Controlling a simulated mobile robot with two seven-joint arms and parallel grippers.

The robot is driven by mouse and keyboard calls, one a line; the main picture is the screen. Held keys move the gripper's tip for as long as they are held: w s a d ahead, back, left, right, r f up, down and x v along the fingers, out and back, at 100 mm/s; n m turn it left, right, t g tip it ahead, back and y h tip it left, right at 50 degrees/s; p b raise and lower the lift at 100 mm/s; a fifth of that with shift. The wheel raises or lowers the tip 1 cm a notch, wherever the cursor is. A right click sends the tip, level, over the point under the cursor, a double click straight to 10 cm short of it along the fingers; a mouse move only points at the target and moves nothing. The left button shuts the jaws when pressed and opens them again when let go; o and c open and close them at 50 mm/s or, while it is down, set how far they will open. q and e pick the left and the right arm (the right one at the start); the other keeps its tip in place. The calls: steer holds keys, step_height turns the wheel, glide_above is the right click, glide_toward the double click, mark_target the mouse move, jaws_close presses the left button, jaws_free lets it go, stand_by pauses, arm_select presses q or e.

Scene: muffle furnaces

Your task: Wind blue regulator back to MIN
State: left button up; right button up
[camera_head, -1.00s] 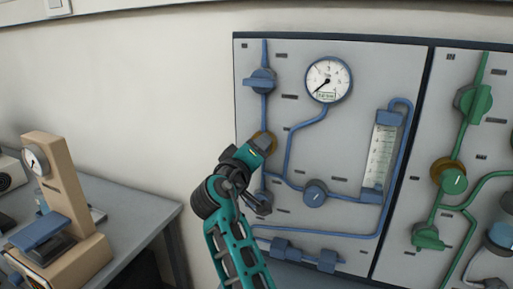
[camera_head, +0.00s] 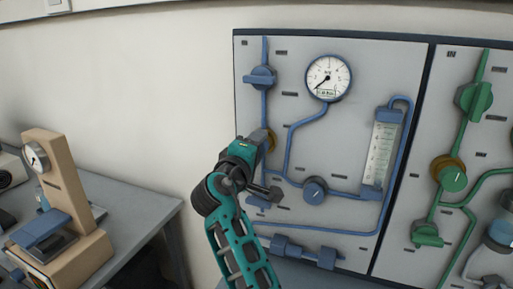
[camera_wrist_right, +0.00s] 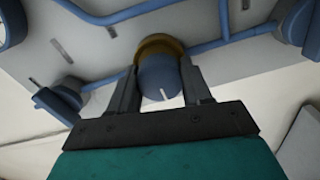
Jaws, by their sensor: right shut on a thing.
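The blue regulator knob (camera_wrist_right: 158,84) has a white pointer line and a brass collar (camera_wrist_right: 158,45) behind it. In the right wrist view the two fingers of my right gripper (camera_wrist_right: 160,72) stand on either side of the knob and are shut on it. The white line points down in that view, slightly to the right. In the head view my right gripper (camera_head: 259,138) reaches the blue panel and hides most of the knob. MIN markings cannot be read. My left gripper is not in view.
The blue panel (camera_head: 340,145) carries a round gauge (camera_head: 328,78) with its needle toward lower left, an upper blue valve (camera_head: 260,78), a small blue knob (camera_head: 315,190) and a flowmeter (camera_head: 380,152). A green-piped panel (camera_head: 480,150) is at right. A bench (camera_head: 130,200) stands at left.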

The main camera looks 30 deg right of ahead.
steer(key=shift+r, duration=0.1)
steer(key=o, duration=1.1)
steer(key=shift+c, duration=0.2)
